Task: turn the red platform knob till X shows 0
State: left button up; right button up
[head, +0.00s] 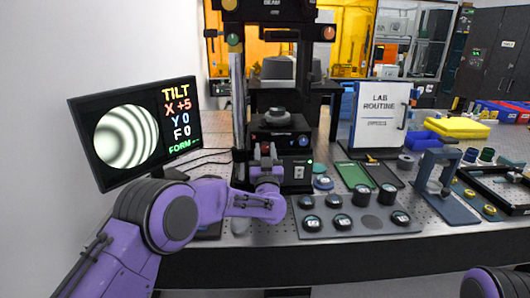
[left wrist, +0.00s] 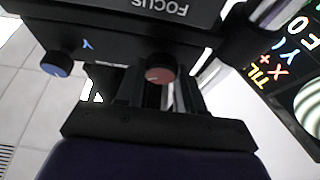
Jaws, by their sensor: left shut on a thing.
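The red platform knob (left wrist: 160,75) sits on the front of the dark instrument (head: 290,123). My left gripper (head: 266,156) reaches it from the front and is shut on it; in the left wrist view the gripper's dark fingers (left wrist: 158,92) stand on either side of the knob. A blue knob (left wrist: 57,64) is on the same face, apart from the fingers; it also shows in the head view (head: 303,140). The monitor (head: 127,137) reads TILT, X +5, Y 0, F 0, with curved dark and light fringes. My right gripper is not in view.
A grey tray (head: 345,223) with several round pieces lies right of my left forearm. A green mat (head: 355,175), a blue-grey stand (head: 447,205) and a LAB ROUTINE sign (head: 379,112) are further right. Cables run behind my left arm.

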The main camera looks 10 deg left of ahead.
pick_arm(q)
jog(key=shift+f+n+g+y+b, duration=0.2)
jog(key=shift+n+y+b, duration=0.25)
jog(key=shift+n+b, duration=0.4)
jog(key=shift+f+n+g+y+b, duration=0.15)
jog(key=shift+n+y+b, duration=0.35)
jog(key=shift+n, duration=0.55)
jog(key=n+y+b, duration=0.1)
jog(key=n, duration=0.1)
jog(key=n+g+y+b, duration=0.1)
jog(key=shift+d+r+n+g, duration=0.15)
jog(key=shift+n+g, duration=0.1)
jog(key=shift+n, duration=0.15)
jog(key=n, duration=0.2)
jog(key=n+g+y+b, duration=0.1)
jog(key=n, duration=0.1)
jog(key=shift+r+n+g, duration=0.15)
jog(key=shift+n+g, duration=0.15)
jog(key=shift+r+n+g+y+b, duration=0.1)
jog(key=shift+n+g+y+b, duration=0.4)
jog(key=shift+n, duration=1.3)
jog(key=shift+g, duration=0.3)
jog(key=o, duration=1)
jog(key=shift+w, duration=0.1)
jog(key=shift+o, duration=0.2)
jog(key=b+v, duration=0.2)
jog(key=v, duration=0.8)
jog(key=shift+s, duration=0.3)
